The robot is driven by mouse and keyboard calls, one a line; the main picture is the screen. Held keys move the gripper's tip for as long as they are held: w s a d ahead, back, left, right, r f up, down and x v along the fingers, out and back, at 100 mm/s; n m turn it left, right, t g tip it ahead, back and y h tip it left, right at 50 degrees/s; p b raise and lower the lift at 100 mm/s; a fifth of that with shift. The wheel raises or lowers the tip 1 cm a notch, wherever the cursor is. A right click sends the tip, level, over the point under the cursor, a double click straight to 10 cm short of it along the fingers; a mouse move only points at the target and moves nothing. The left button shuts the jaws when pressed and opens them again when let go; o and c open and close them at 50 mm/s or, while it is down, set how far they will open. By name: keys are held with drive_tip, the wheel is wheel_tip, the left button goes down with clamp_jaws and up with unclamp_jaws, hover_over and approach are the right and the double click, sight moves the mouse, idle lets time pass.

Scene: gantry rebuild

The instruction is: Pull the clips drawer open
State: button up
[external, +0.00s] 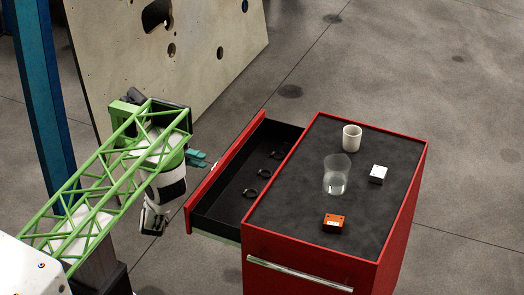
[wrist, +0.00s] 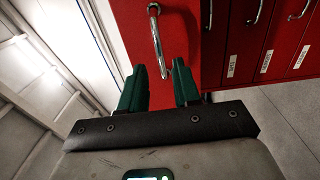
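The drawer (external: 237,186) of the red cabinet stands well out to the left. Several black ring-shaped clips lie on its dark floor, one of them (external: 250,193) near the front. My gripper (external: 196,158) has teal fingers and is just outside the drawer's red front panel. In the wrist view the fingers of my gripper (wrist: 158,66) are spread apart. A metal bar handle (wrist: 157,38) on a red front lies just ahead, its near end between the fingertips. I see no finger closed on it.
The cabinet top (external: 300,205) carries a white cup (external: 352,137), a clear cup (external: 337,175), a white box (external: 378,174) and an orange box (external: 333,223). A pale panel with holes (external: 190,60) stands behind my arm. Labelled red fronts (wrist: 265,40) show at right.

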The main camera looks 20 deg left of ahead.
drive_tip(key=a, duration=0.3)
drive_tip(key=shift+a+b, duration=0.25)
drive_tip(key=shift+b, duration=0.05)
drive_tip(key=shift+o, duration=0.5)
